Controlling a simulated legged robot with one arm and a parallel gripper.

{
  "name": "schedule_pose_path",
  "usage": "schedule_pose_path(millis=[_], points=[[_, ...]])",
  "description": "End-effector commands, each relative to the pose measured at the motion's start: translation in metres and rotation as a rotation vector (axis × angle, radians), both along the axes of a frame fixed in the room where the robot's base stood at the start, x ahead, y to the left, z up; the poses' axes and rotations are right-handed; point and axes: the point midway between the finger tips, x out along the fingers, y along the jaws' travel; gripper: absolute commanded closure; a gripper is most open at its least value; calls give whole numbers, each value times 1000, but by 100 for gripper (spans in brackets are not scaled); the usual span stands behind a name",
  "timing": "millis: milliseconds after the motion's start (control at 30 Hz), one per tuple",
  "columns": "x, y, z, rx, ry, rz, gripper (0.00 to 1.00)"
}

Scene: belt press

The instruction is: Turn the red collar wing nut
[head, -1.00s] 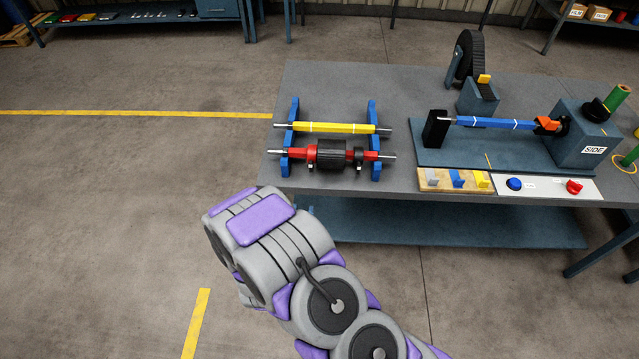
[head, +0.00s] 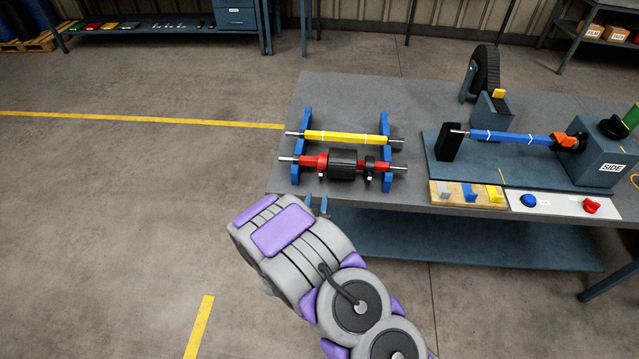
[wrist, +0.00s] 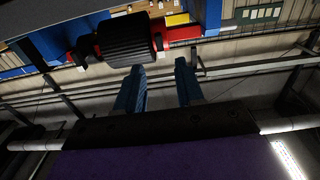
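The red shaft carries a black roller (head: 342,164) and rests across two blue stands. The red collar (head: 315,162) is left of the roller, with a small pale wing nut (head: 320,176) at its front lower side. In the wrist view the roller (wrist: 127,38) is upper left and the red collar (wrist: 182,32) is to its right. My gripper (head: 316,205) is at the table's front edge, just below and in front of the collar. In the wrist view its two blue fingers (wrist: 161,88) stand apart with nothing between them. The wing nut is too dark to make out surely there.
A yellow shaft (head: 346,137) lies behind the red one on the blue stands (head: 388,152). A black collar (head: 370,168) sits right of the roller. A blue press fixture (head: 600,155) and a switch panel (head: 560,204) are at right. The floor at left is clear.

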Motion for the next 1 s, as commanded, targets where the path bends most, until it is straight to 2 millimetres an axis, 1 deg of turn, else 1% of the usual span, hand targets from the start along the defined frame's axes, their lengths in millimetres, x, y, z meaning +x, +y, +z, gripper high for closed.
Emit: schedule_pose_path(millis=[33,200,400,500,667,933,967,1000], points=[[9,-2,-2,2,0,-4,63],[36,-3,-1,3,-3,-4,63],[62,-4,-2,0,0,-3,63],[72,-3,-1,1,-1,-2,63],[79,-4,-1,0,2,-1,63],[79,-4,-1,-1,3,-1,63],[79,-4,-1,-1,3,-1,64],[79,-4,-1,-1,2,-1,68]])
